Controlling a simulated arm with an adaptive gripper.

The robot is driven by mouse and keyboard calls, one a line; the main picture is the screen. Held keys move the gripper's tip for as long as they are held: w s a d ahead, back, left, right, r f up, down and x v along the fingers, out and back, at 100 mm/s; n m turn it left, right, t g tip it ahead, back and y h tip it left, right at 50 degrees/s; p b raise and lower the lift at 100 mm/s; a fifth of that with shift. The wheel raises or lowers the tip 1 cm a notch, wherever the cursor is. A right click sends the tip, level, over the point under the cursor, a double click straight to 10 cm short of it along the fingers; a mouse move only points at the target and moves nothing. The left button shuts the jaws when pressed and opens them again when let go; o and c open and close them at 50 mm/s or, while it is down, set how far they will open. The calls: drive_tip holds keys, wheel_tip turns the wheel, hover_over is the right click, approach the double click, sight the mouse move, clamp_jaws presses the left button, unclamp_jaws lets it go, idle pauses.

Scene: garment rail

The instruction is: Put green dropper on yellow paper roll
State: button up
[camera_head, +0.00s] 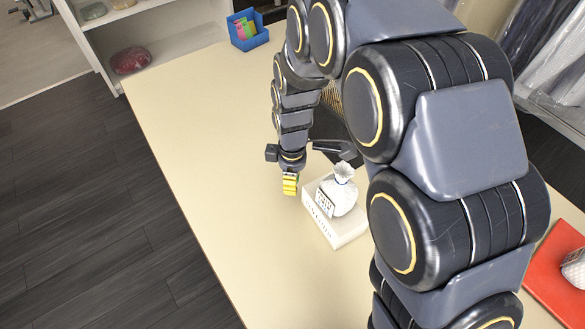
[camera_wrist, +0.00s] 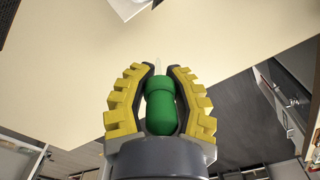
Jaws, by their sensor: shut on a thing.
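My gripper (camera_head: 290,184) is low over the cream table, left of a white box, with its yellow ridged finger pads pointing down. In the wrist view, my gripper (camera_wrist: 160,78) is shut on the green dropper (camera_wrist: 161,106). The dropper is a rounded green bottle between the two pads, with a pale, thin tip pointing away from the palm. In the head view the dropper is mostly hidden by the fingers. I cannot make out a yellow paper roll in either view; my arm covers much of the table there.
A white box (camera_head: 340,232) bears a white tied pouch (camera_head: 343,193) close right of my gripper. A blue bin (camera_head: 248,36) with colourful packets stands at the table's far end. A red board (camera_head: 560,270) lies at right. The table's left side (camera_head: 200,130) is clear.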

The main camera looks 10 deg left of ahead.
drive_tip(key=shift+s+d+r, duration=0.1)
drive_tip(key=shift+s+r, duration=0.05)
drive_tip(key=shift+s, duration=0.1)
wheel_tip(320, 180, up, 13)
drive_tip(key=shift+r, duration=0.15)
drive_tip(key=d, duration=0.4)
drive_tip(key=w+d, duration=0.1)
drive_tip(key=d, duration=0.7)
drive_tip(key=shift+w+d+r, duration=0.15)
drive_tip(key=shift+w+r, duration=0.05)
drive_tip(key=shift+w, duration=0.1)
clamp_jaws()
drive_tip(key=s+d+n, duration=0.1)
drive_tip(key=s+d, duration=0.1)
drive_tip(key=d, duration=0.7)
wheel_tip(320, 180, down, 11)
drive_tip(key=shift+g, duration=0.3)
drive_tip(key=w+f, duration=0.3)
drive_tip(key=w, duration=0.1)
drive_tip(key=w+d+f, duration=0.1)
drive_tip(key=w+f, duration=0.2)
drive_tip(key=w, duration=0.1)
drive_tip(key=w+d+f, duration=0.1)
drive_tip(key=w+f, duration=0.2)
drive_tip(key=w, duration=0.2)
drive_tip(key=shift+w+f, duration=0.5)
drive_tip(key=shift+f, duration=1.55)
